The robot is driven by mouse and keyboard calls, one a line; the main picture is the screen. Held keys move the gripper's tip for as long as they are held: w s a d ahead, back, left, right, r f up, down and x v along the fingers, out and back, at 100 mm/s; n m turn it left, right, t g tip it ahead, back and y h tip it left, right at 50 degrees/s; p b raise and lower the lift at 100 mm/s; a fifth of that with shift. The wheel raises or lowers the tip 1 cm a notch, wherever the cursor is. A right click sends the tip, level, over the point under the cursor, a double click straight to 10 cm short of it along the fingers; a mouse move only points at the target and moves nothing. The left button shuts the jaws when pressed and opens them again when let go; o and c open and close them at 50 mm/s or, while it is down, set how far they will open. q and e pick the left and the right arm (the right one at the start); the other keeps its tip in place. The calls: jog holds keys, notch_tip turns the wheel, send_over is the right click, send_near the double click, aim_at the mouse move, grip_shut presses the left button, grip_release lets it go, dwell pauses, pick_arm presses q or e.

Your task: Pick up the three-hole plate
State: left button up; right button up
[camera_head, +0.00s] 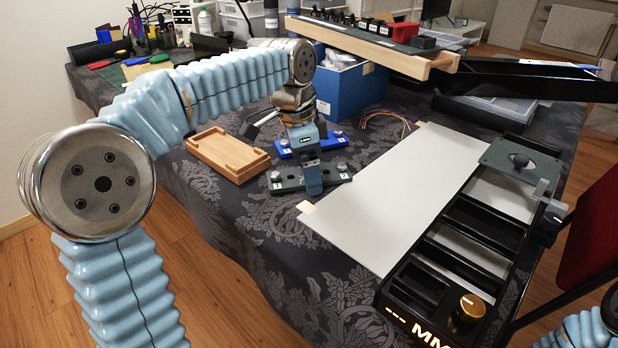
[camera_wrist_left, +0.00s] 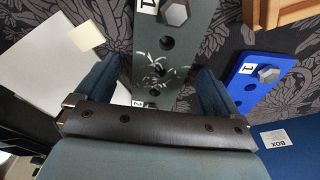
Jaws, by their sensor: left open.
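A dark grey-green plate (camera_head: 290,183) with number labels and hex-headed bolts lies on the patterned tablecloth. In the left wrist view the same plate (camera_wrist_left: 160,55) shows a bolt, a "1" label and what look like three holes in a row. My left gripper (camera_head: 312,182) points down over the middle of this plate. Its open fingers (camera_wrist_left: 155,88) stand on either side of the plate; whether they touch it I cannot tell. A blue plate (camera_head: 330,143) lies just behind, and its bolt end also shows in the wrist view (camera_wrist_left: 255,80). My right gripper is out of view.
A wooden tray (camera_head: 228,152) lies left of the plates. A blue box (camera_head: 350,90) stands behind. A pale flat panel (camera_head: 400,190) and a black frame (camera_head: 455,262) with compartments and a gold knob lie to the right.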

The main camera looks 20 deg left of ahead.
pick_arm(q)
jog(key=c, duration=1.2)
